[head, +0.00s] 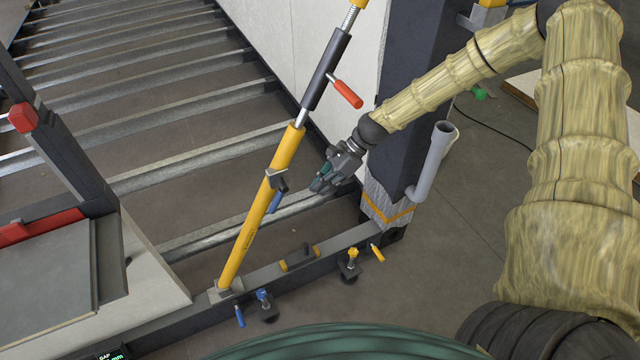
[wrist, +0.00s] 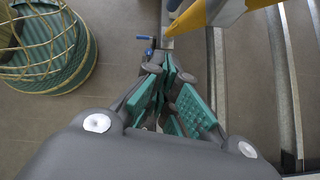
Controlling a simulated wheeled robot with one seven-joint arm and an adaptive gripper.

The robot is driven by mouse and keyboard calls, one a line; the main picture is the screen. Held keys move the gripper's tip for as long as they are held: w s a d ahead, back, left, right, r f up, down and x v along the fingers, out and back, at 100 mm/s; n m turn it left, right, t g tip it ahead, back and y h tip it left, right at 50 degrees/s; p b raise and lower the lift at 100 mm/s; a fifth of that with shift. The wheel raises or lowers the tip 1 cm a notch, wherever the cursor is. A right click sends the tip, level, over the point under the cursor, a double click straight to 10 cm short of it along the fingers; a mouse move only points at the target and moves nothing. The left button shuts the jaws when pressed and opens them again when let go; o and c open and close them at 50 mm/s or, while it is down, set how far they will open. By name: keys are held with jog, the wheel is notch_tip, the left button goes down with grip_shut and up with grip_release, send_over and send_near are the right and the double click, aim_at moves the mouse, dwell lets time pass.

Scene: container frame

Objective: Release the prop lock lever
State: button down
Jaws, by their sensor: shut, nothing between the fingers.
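The prop is a slanted yellow tube (head: 262,205) with a dark sleeve (head: 326,72) above it; the yellow tube also shows at the top of the wrist view (wrist: 190,18). A collar on the tube carries a blue lever (head: 275,202) hanging downward. A red handle (head: 347,93) sticks out from the dark sleeve. I cannot tell from its look which one is the lock lever. My gripper (head: 320,184), with teal finger pads, is shut and empty to the right of the collar, apart from the blue lever in the head view. It fills the middle of the wrist view (wrist: 168,75).
A dark post (head: 405,110) with a grey pipe (head: 434,155) stands right of the prop. The bottom rail (head: 325,255) carries blue and yellow knobs (head: 352,255). Metal cross members (head: 190,140) lie behind. A grey panel (head: 45,285) stands at left.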

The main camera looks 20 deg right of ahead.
aim_at(276, 198)
jog(key=a+f+p, duration=0.1)
jog(key=a+f, duration=0.3)
jog(key=a, duration=0.4)
jog(key=shift+w+a, duration=0.4)
jog(key=shift+w, duration=0.05)
jog(key=shift+a+b, duration=0.15)
jog(key=shift+b, duration=0.4)
